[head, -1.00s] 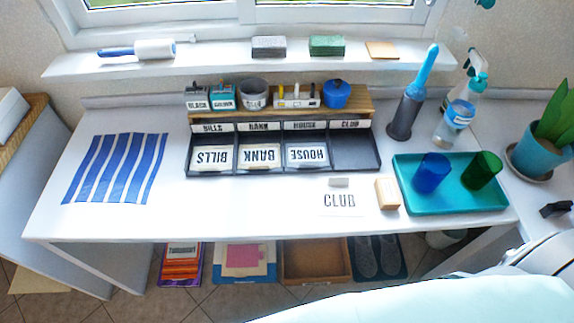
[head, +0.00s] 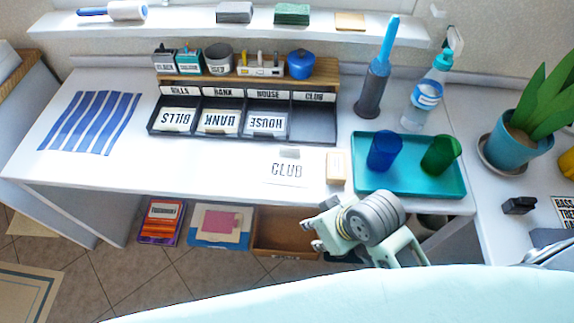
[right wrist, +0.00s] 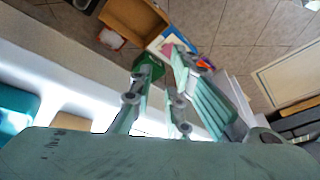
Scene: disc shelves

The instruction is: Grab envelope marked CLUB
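The white envelope marked CLUB (head: 286,172) lies flat on the white desk, near its front edge, in the head view. A small grey piece (head: 290,153) is at its back edge. My right gripper (head: 311,236) is in front of the desk edge, below and slightly right of the envelope, apart from it. In the right wrist view its fingers (right wrist: 162,62) are spread with nothing between them, over the floor side. The envelope cannot be made out there. My left gripper is not in view.
A black sorter (head: 316,138) holds envelopes BILLS, BANK and HOUSE; its CLUB compartment is empty. A wooden block (head: 336,167) stands just right of the envelope, then a teal tray (head: 400,186) with blue and green cups.

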